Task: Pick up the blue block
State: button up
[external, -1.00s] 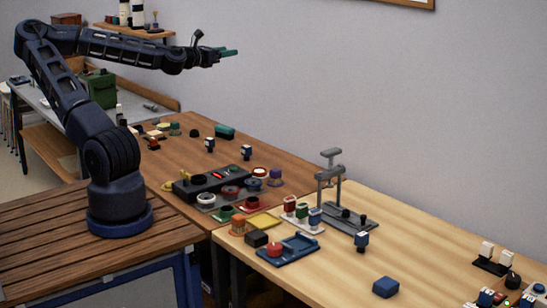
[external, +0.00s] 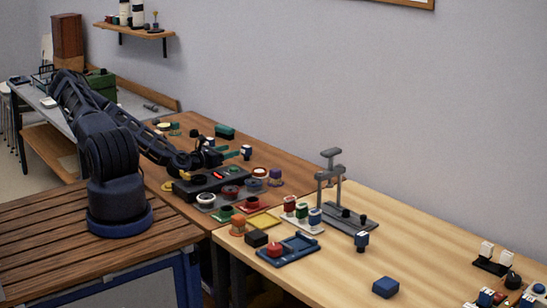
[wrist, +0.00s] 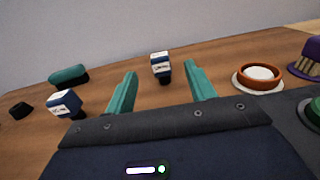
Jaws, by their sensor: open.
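The blue block (external: 386,287) lies on the light wood table at the lower right of the external view. It stands apart from other things and is far from my gripper. My gripper (external: 229,149) is low over the brown table, near the black device, with its green fingers apart. The wrist view shows the two fingers spread with nothing held. A small blue and white piece (wrist: 160,65) stands beyond the fingers, seen between them. The blue block does not show in the wrist view.
The black device (external: 210,183) and several round dishes crowd the brown table. Bare wood surrounds the block.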

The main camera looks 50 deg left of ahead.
jog(key=shift+w+f, duration=0.15)
jog(key=shift+w, duration=2.55)
jog(key=shift+w+f, duration=0.15)
jog(key=shift+w, duration=2.5)
jog(key=c, duration=1.1)
jog(key=shift+o, duration=0.2)
jog(key=shift+r, duration=0.1)
notch_tip(320, 180, up, 20)
